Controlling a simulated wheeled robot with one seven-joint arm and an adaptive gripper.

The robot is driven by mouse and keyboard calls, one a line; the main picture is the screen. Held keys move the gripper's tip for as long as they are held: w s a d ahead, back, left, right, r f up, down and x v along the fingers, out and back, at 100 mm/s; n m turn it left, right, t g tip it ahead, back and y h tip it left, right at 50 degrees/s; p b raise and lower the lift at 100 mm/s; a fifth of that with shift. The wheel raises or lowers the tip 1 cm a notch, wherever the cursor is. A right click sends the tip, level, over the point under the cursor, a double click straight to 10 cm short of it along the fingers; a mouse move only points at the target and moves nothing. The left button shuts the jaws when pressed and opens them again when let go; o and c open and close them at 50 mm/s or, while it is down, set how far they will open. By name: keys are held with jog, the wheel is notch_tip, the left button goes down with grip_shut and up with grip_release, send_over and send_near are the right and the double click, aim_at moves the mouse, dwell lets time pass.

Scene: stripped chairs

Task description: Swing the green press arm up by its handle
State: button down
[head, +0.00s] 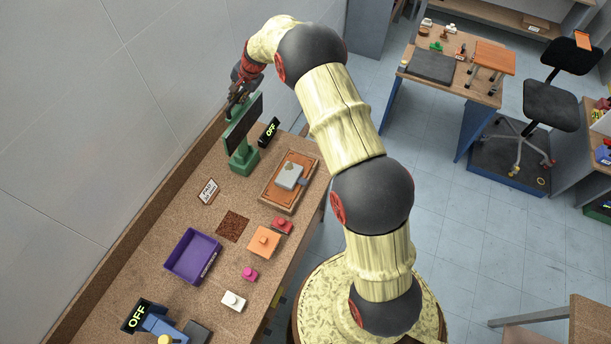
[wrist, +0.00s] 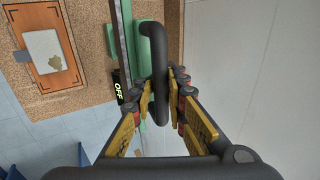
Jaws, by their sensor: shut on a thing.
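The green press (head: 241,158) stands at the far end of the workbench by the wall. A dark flat panel (head: 243,124) rises upright on it in the head view, and its green parts (wrist: 147,12) run along the top of the wrist view. The dark curved handle (wrist: 157,45) passes between my gripper's (wrist: 163,85) fingers, which are shut on it. In the head view my gripper (head: 236,95) is at the top of the press, partly hidden by the panel. A black OFF sign (head: 270,132) stands beside the press.
A wooden tray (head: 270,203) with a grey block lies just in front of the press. A purple bin (head: 176,266) and several coloured blocks are nearer on the bench (head: 130,270). The wall (head: 90,110) is close on the left.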

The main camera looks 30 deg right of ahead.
jog(key=shift+w+r, duration=0.4)
jog(key=shift+r, duration=0.2)
jog(key=shift+w+a, duration=0.15)
jog(key=shift+w, duration=0.05)
jog(key=shift+g+h, duration=0.3)
jog(key=shift+g, duration=0.1)
jog(key=shift+w+a+r, duration=0.1)
jog(key=shift+w+a, duration=0.75)
jog(key=shift+w, duration=0.2)
jog(key=shift+w+a, duration=0.85)
jog(key=shift+w, duration=0.2)
jog(key=c, duration=2.2)
grip_release()
jog(key=o, duration=0.3)
jog(key=shift+s, duration=0.25)
jog(key=o, duration=0.4)
jog(key=shift+s+f, duration=0.1)
jog(key=shift+f, duration=0.25)
jog(key=shift+o, duration=0.2)
